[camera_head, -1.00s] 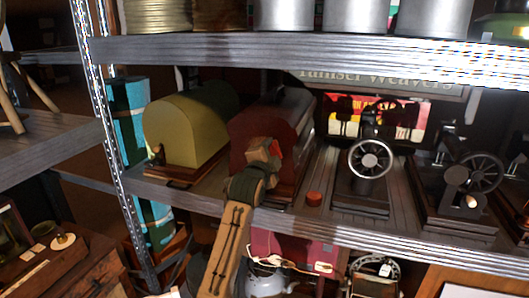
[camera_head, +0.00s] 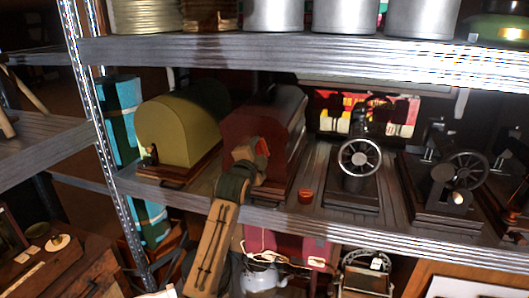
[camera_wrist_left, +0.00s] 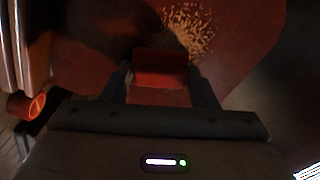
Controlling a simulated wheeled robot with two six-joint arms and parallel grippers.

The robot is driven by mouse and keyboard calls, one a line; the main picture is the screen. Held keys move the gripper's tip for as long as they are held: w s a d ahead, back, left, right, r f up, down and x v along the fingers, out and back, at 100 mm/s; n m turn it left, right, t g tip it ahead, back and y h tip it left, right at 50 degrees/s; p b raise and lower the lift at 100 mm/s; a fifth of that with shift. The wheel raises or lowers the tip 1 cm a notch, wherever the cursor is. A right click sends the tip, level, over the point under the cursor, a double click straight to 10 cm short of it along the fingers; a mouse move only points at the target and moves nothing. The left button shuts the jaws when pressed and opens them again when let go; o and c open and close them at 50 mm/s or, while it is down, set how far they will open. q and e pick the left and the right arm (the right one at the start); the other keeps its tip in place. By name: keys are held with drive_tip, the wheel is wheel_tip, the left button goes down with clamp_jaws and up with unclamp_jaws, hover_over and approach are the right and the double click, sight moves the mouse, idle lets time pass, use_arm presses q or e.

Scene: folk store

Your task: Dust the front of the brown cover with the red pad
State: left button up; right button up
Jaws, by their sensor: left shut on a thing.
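The brown cover (camera_head: 284,112) is a dark reddish-brown domed case on the middle shelf, its front facing me. In the left wrist view its front (camera_wrist_left: 85,35) fills much of the picture, with a speckled patch of pale dust (camera_wrist_left: 190,30) at the upper middle. My left gripper (camera_head: 255,150) is in front of the cover. It is shut on the red pad (camera_wrist_left: 160,66), which shows as a small red edge in the head view (camera_head: 262,146). The pad overlaps the lower edge of the dust patch; I cannot tell whether it touches the cover. My right gripper is out of view.
A yellow-green domed cover (camera_head: 178,128) stands to the left. A small orange-red cup (camera_head: 305,196) and a wheeled machine (camera_head: 360,158) stand to the right. The upper shelf edge (camera_head: 290,55) runs above, and a metal post (camera_head: 95,130) stands at the left.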

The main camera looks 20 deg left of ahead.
use_arm(q)
drive_tip(key=a+p, duration=0.1)
drive_tip(key=a, duration=0.3)
drive_tip(key=shift+s, duration=0.1)
